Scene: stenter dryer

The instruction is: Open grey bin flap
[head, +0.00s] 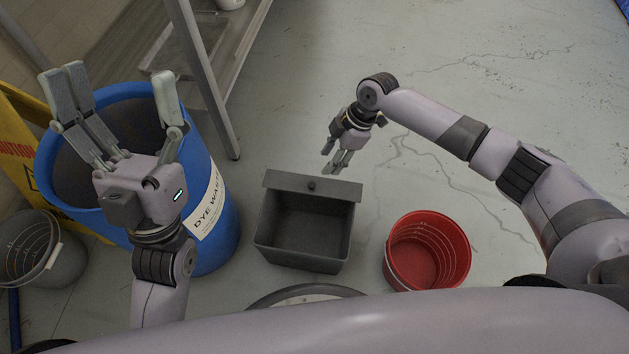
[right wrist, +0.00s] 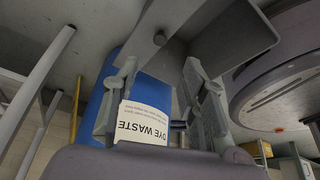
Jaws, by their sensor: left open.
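The grey bin (head: 305,238) stands on the floor in the middle of the head view. Its flap (head: 335,192) is raised at the far edge, and the dark, empty-looking inside shows. My left gripper (head: 120,95) is open and empty above the blue barrel.
The blue barrel (head: 222,215), labelled dye waste, stands left of the bin. A red bucket (head: 428,251) is close on its right. A grey bucket (head: 50,262) and a yellow sign (head: 18,150) are at far left. A metal rack leg (head: 213,100) stands behind. Floor at right is clear.

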